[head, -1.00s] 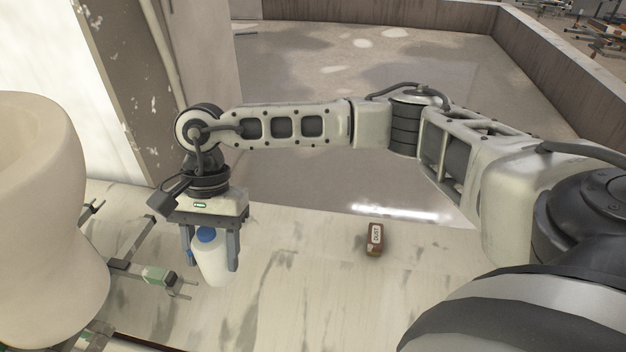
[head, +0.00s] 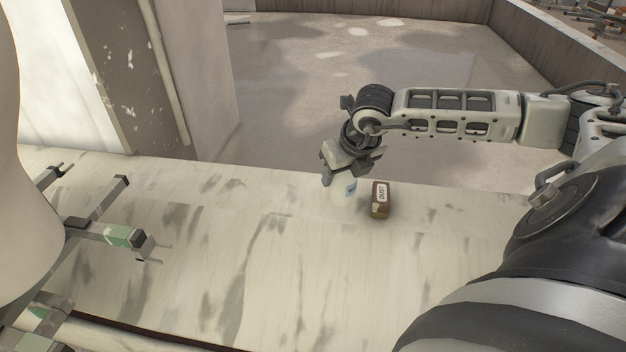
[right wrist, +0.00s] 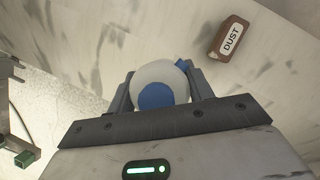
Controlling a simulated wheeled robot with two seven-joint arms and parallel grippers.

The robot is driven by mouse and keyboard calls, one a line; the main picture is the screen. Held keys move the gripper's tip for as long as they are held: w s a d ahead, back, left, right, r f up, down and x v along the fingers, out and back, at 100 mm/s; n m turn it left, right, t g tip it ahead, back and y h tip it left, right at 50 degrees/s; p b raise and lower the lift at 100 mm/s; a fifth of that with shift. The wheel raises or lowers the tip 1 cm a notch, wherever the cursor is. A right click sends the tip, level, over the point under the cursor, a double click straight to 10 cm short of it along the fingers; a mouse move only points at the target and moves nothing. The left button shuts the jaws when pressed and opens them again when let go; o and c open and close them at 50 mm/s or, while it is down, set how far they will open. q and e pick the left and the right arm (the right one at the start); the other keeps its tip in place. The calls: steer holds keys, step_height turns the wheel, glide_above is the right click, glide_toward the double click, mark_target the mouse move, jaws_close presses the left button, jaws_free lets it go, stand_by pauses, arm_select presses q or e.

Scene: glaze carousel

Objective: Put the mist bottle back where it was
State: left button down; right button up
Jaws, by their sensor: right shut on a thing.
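The mist bottle is white with a blue cap (right wrist: 157,97) and sits between the fingers of my right gripper in the right wrist view. My right gripper (head: 346,180) is shut on it. My left gripper is not in view.
The DUST block (right wrist: 230,38) also shows in the right wrist view, apart from the bottle. A large pale rounded vessel (head: 8,190) and metal arms with green parts (head: 122,236) stand at the left. The bench's middle is clear.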

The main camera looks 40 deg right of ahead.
steer(key=shift+d+f+m, duration=0.2)
steer(key=shift+d+m, duration=0.3)
steer(key=shift+d, duration=0.1)
steer(key=shift+w+d+h+b, duration=0.2)
steer(key=shift+w+h+b, duration=0.1)
steer(key=w+d+f+b, duration=0.1)
steer(key=w+f+b, duration=0.1)
steer(key=w+f, duration=0.2)
steer(key=w+f+b, duration=0.2)
steer(key=w+f, duration=0.1)
steer(key=w, duration=0.1)
steer(key=w+d+f+b, duration=0.1)
steer(key=w+f+b, duration=0.1)
steer(key=w+f, duration=0.2)
steer(key=shift+w+d+f, duration=0.3)
steer(key=shift+w+f, duration=0.05)
steer(key=shift+w, duration=0.15)
steer(key=shift+f+b, duration=0.35)
steer(key=shift+f, duration=0.1)
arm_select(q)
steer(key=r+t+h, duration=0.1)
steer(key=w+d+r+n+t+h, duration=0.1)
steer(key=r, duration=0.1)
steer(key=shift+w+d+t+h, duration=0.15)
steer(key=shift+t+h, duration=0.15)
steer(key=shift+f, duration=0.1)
